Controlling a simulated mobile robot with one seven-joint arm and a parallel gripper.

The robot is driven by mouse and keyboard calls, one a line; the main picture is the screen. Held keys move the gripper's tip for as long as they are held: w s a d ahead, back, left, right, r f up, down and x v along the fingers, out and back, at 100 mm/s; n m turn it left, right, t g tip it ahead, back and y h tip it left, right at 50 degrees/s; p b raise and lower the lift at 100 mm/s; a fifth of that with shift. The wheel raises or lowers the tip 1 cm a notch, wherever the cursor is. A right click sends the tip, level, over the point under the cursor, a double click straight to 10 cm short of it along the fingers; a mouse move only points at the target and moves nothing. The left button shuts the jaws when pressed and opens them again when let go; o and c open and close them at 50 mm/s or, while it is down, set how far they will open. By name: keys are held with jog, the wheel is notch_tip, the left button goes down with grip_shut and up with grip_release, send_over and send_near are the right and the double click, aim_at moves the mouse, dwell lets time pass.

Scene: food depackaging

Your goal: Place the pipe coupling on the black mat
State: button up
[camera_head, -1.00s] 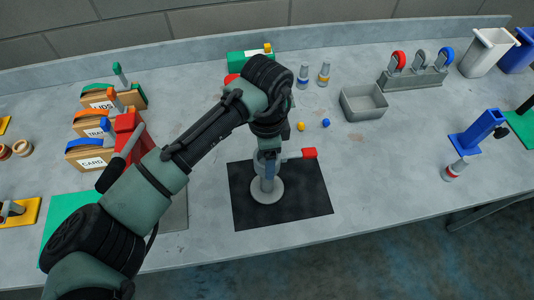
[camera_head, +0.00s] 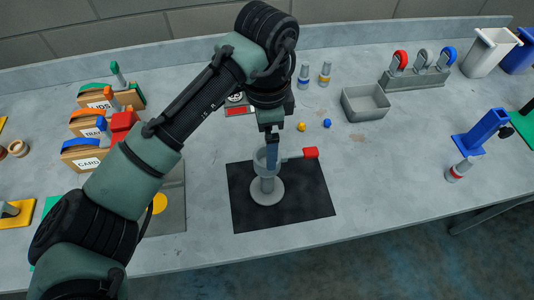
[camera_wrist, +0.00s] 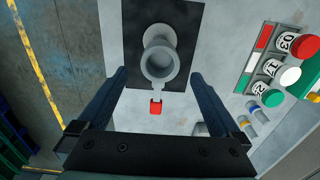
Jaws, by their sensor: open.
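The grey flanged pipe piece with a red-tipped side handle, which I take to be the pipe coupling (camera_head: 267,190), stands upright on the black mat (camera_head: 312,203). Its round open top faces up, and the handle points right in the head view. In the wrist view the coupling (camera_wrist: 160,64) lies between and beyond my fingers, its flange on the mat (camera_wrist: 191,22). My gripper (camera_head: 272,150) is above the coupling, pointing down. In the wrist view my gripper (camera_wrist: 158,76) is open, with its fingers spread wide and nothing held. A finger partly hides the coupling's top in the head view.
A grey open box (camera_head: 365,103) stands behind and to the right, with small yellow and blue balls near it. Labelled boxes (camera_head: 85,155) stand at the left. A blue stand (camera_head: 480,135) is at the right.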

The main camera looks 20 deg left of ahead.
notch_tip(320, 180, up, 6)
jog(key=w+d+r+t+h, duration=0.3)
jog(key=w+d+r+t, duration=0.3)
jog(key=d+r, duration=0.4)
jog(key=w+d+r+t+h, duration=0.2)
jog(key=w+d+r+t, duration=0.5)
jog(key=d, duration=0.4)
jog(key=s+d+r+n+t+h, duration=0.1)
jog(key=s+r+n+t, duration=0.15)
jog(key=r, duration=0.55)
jog(key=s+r+n+t+h, duration=0.1)
jog(key=s+r+t, duration=0.25)
jog(key=r, duration=0.45)
jog(key=s+a+r+n+t+y, duration=0.7)
jog(key=s+r+t, duration=0.1)
jog(key=s, duration=0.4)
jog(key=shift+s+a+r+n+b, duration=0.2)
jog(key=shift+a+r+n+b, duration=0.15)
jog(key=shift+a+r, duration=0.1)
